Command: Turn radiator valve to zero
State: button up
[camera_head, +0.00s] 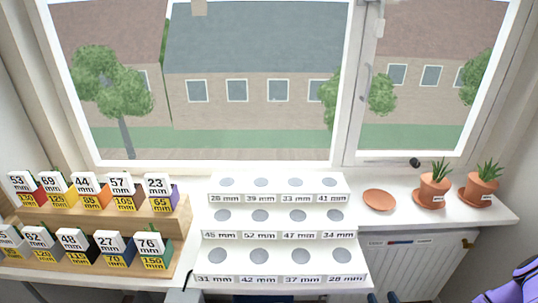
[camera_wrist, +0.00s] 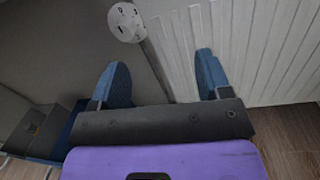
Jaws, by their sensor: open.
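The radiator valve (camera_wrist: 126,22) is a white round knob with dark marks on its face, at the top of the wrist view. A pipe runs down from it beside the white ribbed radiator (camera_wrist: 235,50). My gripper (camera_wrist: 162,58) is open and empty, its two blue fingers apart and pointing toward the radiator. The valve lies beyond the left finger, apart from it. In the head view the radiator (camera_head: 415,265) is under the window sill at lower right; two blue fingertips of my gripper (camera_head: 383,296) show at the bottom edge. The valve cannot be made out there.
The window sill (camera_head: 400,215) overhangs the radiator. It bears two potted plants (camera_head: 434,190) (camera_head: 481,187) and a terracotta saucer (camera_head: 380,200). A white stepped stand (camera_head: 275,236) with round discs is left of the radiator. Wooden steps (camera_head: 100,215) with labelled boxes stand far left.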

jog(key=w+r+n+g+y, duration=0.25)
jog(key=r+n+y, duration=0.35)
jog(key=r, duration=0.3)
jog(key=w+r+n+g+y, duration=0.2)
jog(key=w+r+n+y, duration=0.3)
jog(key=r, duration=0.4)
jog(key=s+a+r+n+g+y, duration=0.1)
jog(key=a+r+n+g+y, duration=0.15)
jog(key=r+n+g, duration=0.6)
jog(key=s+a+r+n+g+y, duration=0.1)
jog(key=a+r+n+g, duration=0.3)
jog(key=r, duration=0.8)
jog(key=s+r+n+t+h, duration=0.2)
jog(key=s+r+n+h, duration=0.4)
jog(key=s+r, duration=0.6)
jog(key=s+a+r+n+t+h, duration=0.1)
jog(key=s+r+n+h, duration=0.6)
jog(key=r, duration=0.9)
jog(key=s+h, duration=0.3)
jog(key=s, duration=0.2)
jog(key=shift+a+r+t, duration=0.25)
jog(key=shift+a+t, duration=0.05)
jog(key=shift+t, duration=0.1)
